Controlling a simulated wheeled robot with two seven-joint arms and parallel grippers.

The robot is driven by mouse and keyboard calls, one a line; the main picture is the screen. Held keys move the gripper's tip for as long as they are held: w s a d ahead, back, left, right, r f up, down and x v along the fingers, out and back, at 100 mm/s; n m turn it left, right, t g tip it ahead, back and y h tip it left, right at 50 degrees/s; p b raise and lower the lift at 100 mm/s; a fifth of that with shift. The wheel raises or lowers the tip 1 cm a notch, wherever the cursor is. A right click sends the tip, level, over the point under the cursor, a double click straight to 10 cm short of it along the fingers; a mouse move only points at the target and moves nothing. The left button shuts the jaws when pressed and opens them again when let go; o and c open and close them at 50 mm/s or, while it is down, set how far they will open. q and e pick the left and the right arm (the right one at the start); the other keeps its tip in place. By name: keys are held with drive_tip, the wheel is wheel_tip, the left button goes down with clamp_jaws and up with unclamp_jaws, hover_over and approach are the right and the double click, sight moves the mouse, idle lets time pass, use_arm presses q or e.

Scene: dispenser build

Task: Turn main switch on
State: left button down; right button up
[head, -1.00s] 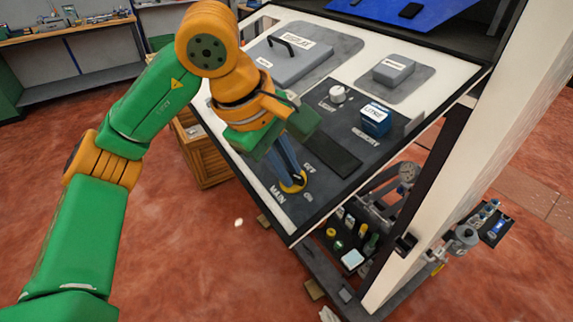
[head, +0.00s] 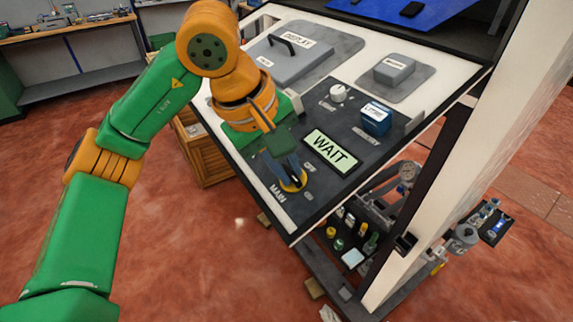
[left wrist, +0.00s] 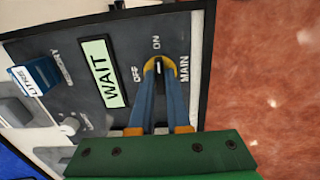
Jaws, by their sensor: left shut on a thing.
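The main switch (head: 298,182) is a dark knob on a yellow base, low on the tilted control panel (head: 262,172), with MAIN, OFF and ON printed around it. It also shows in the left wrist view (left wrist: 159,66), where the knob lies in line with the ON mark. My left gripper (head: 294,178) is shut on the knob with its blue fingers, which also show in the left wrist view (left wrist: 158,80). The fingertips partly hide the knob. A small screen (head: 331,151) beside the switch is lit pale green and reads WAIT. My right gripper is not in view.
A white knob (head: 338,93), a blue block marked LITRE (head: 376,119) and a grey block (head: 395,69) sit higher on the panel. A grey lid with a black handle (head: 290,58) is at upper left. A wooden crate (head: 207,160) stands behind the panel's left edge.

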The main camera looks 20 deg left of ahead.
use_arm(q)
drive_tip(key=shift+f, duration=0.1)
drive_tip(key=c, duration=0.9)
unclamp_jaws()
drive_tip(key=shift+r, duration=0.4)
drive_tip(key=v, duration=0.6)
drive_tip(key=shift+s+a+r, duration=0.15)
drive_tip(key=shift+s, duration=0.05)
